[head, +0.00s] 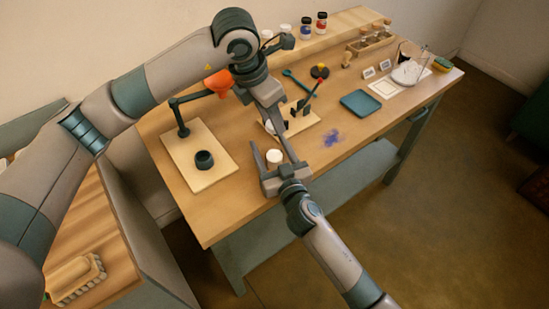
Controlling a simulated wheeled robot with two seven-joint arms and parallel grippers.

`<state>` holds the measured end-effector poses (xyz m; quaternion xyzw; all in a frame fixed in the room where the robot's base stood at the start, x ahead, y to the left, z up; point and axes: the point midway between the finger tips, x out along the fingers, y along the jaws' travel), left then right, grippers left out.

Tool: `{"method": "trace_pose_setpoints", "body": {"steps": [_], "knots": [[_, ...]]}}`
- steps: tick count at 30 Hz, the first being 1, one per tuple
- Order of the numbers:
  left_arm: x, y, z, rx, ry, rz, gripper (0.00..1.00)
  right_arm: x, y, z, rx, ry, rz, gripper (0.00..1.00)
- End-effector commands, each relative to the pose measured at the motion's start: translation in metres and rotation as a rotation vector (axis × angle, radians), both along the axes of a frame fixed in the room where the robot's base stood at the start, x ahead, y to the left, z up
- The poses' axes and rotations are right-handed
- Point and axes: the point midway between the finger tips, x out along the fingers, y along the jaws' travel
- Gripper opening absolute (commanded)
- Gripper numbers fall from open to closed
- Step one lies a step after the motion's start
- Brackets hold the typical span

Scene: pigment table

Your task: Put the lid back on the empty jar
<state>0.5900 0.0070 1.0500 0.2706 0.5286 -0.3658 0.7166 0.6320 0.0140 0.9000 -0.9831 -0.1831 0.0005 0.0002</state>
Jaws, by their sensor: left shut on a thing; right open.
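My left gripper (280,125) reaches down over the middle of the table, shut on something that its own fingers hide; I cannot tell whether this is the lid. A small pale round thing (268,127) shows beside its fingers, partly covered. My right gripper (273,155) is open at the table's front edge. A small white-topped jar (274,157) shows between its spread fingers; I cannot tell whether they touch it. Which jar is the empty one is not clear.
Jars (306,27) stand on the back shelf. A teal tray (361,103) and a blue powder stain (333,137) lie right of the grippers.

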Motion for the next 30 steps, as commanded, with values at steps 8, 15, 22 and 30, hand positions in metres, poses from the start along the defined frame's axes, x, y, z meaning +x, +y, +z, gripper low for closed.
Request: {"method": "trace_pose_setpoints", "body": {"steps": [8, 15, 22, 30], "knots": [[0.0, 0.0, 0.0, 0.0, 0.0, 0.0, 0.07, 0.0, 0.0, 0.0, 0.0, 0.0, 0.0, 0.43], [0.0, 0.0, 0.0, 0.0, 0.0, 0.0, 0.07, 0.0, 0.0, 0.0, 0.0, 0.0, 0.0, 0.0], [0.0, 0.0, -0.014, -0.001, 0.0, 0.001, 0.07, 0.0, 0.0, 0.0, 0.0, 0.0, 0.0, 0.0], [0.0, 0.0, -0.045, -0.003, -0.001, 0.002, 0.07, 0.0, 0.0, 0.0, 0.0, 0.0, 0.0, 0.0]]}}
